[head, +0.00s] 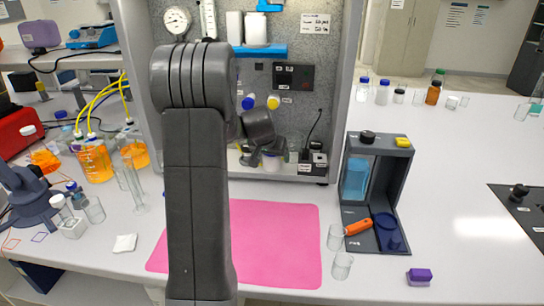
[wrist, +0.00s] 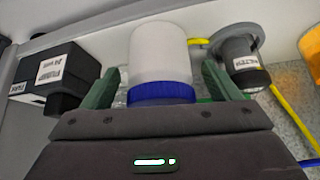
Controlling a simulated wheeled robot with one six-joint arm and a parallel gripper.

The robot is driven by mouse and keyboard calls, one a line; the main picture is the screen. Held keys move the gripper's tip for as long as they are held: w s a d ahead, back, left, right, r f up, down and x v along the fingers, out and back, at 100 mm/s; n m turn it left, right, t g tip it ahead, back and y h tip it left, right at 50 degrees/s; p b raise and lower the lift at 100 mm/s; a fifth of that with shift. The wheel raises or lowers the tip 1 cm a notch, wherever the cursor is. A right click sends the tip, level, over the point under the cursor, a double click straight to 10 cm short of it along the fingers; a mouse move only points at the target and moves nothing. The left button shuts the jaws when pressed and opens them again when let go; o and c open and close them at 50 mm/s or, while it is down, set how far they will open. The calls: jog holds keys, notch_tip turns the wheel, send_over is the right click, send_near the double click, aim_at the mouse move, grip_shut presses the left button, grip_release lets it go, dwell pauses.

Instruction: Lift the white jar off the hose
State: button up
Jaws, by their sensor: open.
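The white jar (wrist: 160,52) has a blue band (wrist: 160,93) at the end nearer my gripper. In the wrist view it sits at the top centre, between the green fingers of my gripper (wrist: 160,80). The fingers are open, with a gap on each side of the jar. A short piece of yellow hose (wrist: 199,41) shows just right of the jar; the jar hides where it runs, so contact cannot be told. In the head view my arm covers much of the rig, and my gripper (head: 255,157) is at the foot of its panel.
In the wrist view a black filter (wrist: 239,67) in a grey ring stands close on the right, and a black pump box (wrist: 62,75) on the left. In the head view a pink mat (head: 285,240) lies bare before the rig. A dark frame stand (head: 398,190) is to the right.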

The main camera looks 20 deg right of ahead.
jog(key=shift+w+d+f, duration=0.15)
jog(key=shift+w+f, duration=0.05)
jog(key=shift+f, duration=0.3)
jog(key=c, duration=1.1)
jog(key=shift+o, duration=0.2)
jog(key=shift+r, duration=0.15)
